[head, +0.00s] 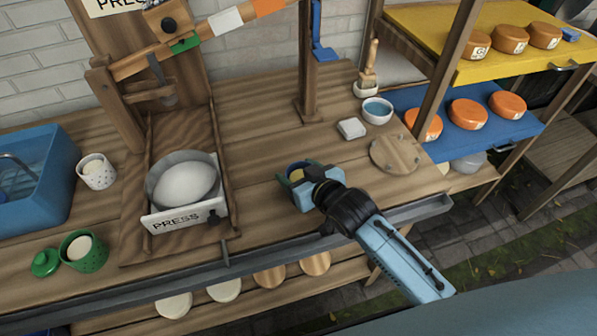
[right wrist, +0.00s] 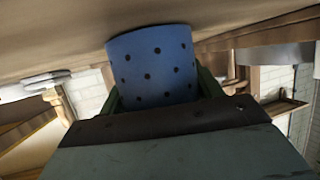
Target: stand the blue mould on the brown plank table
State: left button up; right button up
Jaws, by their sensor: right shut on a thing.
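My right gripper (head: 300,184) is over the brown plank table (head: 262,150), to the right of the press. It is shut on the blue mould (right wrist: 155,68), a round cup with small dark holes. My left gripper is not in view.
The press with its pan (head: 150,180) stands left of the gripper. A green mould (head: 92,255), a white mould (head: 97,178) and a blue basin (head: 48,170) are further left. A round board (head: 396,153), a small bowl (head: 377,111) and a white block (head: 351,128) lie to the right.

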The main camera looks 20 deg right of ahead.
jog(key=shift+f, duration=0.1)
jog(key=o, duration=1)
jog(key=shift+s, duration=0.1)
jog(key=p+v, duration=0.1)
jog(key=v, duration=1.1)
jog(key=shift+p, duration=0.35)
